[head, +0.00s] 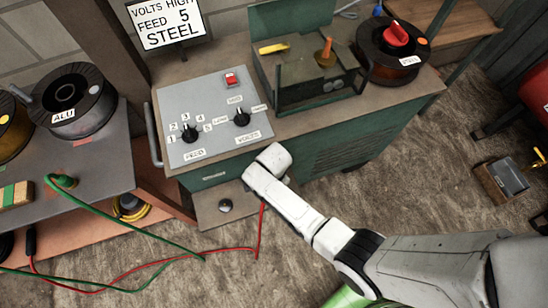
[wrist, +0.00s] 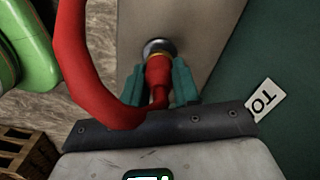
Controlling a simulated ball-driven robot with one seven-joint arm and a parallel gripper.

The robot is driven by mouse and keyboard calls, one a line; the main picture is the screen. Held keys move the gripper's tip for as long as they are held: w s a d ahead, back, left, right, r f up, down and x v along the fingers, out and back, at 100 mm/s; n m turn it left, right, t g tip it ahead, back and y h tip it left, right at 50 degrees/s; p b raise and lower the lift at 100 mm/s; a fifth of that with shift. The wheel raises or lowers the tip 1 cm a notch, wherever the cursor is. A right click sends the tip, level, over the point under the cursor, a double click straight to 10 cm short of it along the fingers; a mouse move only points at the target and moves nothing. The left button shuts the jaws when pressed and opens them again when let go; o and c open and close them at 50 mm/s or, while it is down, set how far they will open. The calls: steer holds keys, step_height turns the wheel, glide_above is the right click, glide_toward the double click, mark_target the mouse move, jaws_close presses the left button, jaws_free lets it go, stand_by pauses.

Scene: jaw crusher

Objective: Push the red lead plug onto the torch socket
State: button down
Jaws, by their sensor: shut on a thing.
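My gripper (wrist: 159,80) is shut on the red lead plug (wrist: 158,72), with a teal finger on each side. The plug's tip is lined up with a round metal torch socket (wrist: 158,46) on a grey plate. Tip and socket overlap in the wrist view; I cannot tell how deep the tip is. The thick red lead (wrist: 75,60) loops out to the left. In the head view the arm's end hides plug and fingers; the red lead (head: 261,232) hangs below it.
A label (wrist: 264,101) reading "TO" sits right of the plate. The green welder cabinet (head: 340,145) bears a dial panel (head: 212,140). A green lead (head: 120,220) runs from the left bench (head: 105,150) across the floor. A box (head: 502,180) stands at right.

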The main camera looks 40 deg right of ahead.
steer(key=shift+f+b, duration=0.5)
steer(key=shift+f, duration=0.1)
stand_by(0.5)
steer(key=c, duration=0.7)
jaws_free()
steer(key=shift+c, duration=0.2)
step_height(320, 180, up, 11)
steer(key=p, duration=0.2)
steer(key=shift+p, duration=0.3)
steer(key=shift+f, duration=0.1)
steer(key=s+d+r+n, duration=0.4)
steer(key=s+r+n, duration=0.3)
steer(key=s+n, duration=0.1)
steer(key=s+d+r+n+t, duration=0.1)
steer(key=s+d+r+n, duration=0.2)
steer(key=s+r+n, duration=0.4)
steer(key=shift+s+d+r+n, duration=0.35)
steer(key=shift+s+r+n, duration=0.05)
steer(key=shift+s+n, duration=0.35)
